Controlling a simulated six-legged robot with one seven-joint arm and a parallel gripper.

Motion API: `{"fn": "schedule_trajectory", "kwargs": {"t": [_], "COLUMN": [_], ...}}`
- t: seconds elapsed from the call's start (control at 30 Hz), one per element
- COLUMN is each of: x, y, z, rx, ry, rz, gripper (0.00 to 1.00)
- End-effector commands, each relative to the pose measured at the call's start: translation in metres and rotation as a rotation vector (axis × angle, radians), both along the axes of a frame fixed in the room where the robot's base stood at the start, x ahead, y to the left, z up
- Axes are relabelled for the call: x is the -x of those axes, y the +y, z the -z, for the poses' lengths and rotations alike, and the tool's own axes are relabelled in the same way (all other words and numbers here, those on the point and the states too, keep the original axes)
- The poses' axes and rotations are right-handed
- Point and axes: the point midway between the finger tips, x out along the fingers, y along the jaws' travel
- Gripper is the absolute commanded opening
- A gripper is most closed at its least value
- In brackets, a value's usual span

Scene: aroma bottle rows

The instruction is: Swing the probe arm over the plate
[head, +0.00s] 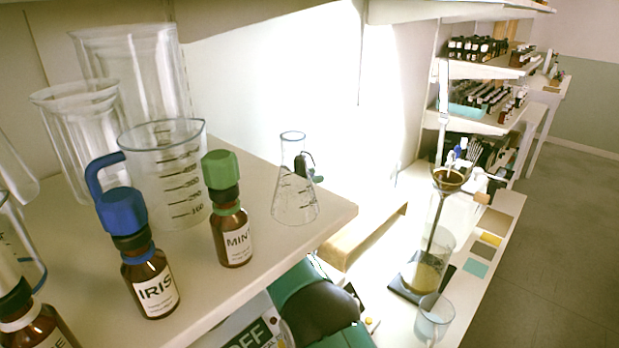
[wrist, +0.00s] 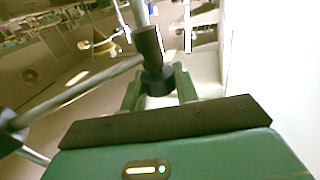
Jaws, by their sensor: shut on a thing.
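In the wrist view my gripper (wrist: 159,84) has its two green fingers closed around a black knob (wrist: 150,45) with a flared lower end. A pale upright rod comes out of the top of the knob. A grey slanted rod (wrist: 85,88), seemingly the probe arm, runs from a black joint (wrist: 10,135) at the left towards the knob; I cannot tell whether they join. In the head view my green arm shows at the bottom, and the fingers and knob are hidden. A dark flat plate (head: 408,295) lies on the bench under a glass vessel; I cannot tell if it is the task's plate.
On the near shelf stand the MINT bottle (head: 232,238), the IRIS bottle (head: 150,285), a beaker (head: 180,180) and a conical flask (head: 296,195). A tall glass apparatus with a funnel (head: 450,180) and a small beaker (head: 433,318) stand on the bench. Open floor (head: 560,220) lies right.

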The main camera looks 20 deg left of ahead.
Motion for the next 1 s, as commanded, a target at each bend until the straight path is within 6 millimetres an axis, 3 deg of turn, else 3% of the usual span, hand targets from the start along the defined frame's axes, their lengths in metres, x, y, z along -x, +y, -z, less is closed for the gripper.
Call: {"fn": "schedule_trajectory", "kwargs": {"t": [0.3,0.33,0.4,0.77,1.0], "x": [0.001,0.001,0.001,0.004,0.031], "y": [0.002,0.002,0.002,0.004,0.027], "z": [0.0,0.0,0.0,0.001,0.001], "rx": [-0.003,-0.003,-0.002,-0.001,-0.002], "ry": [0.0,0.0,0.001,0.002,0.002], "rz": [-0.003,-0.003,-0.003,-0.001,-0.003], "gripper": [0.0,0.36,0.5,0.51,0.51]}}
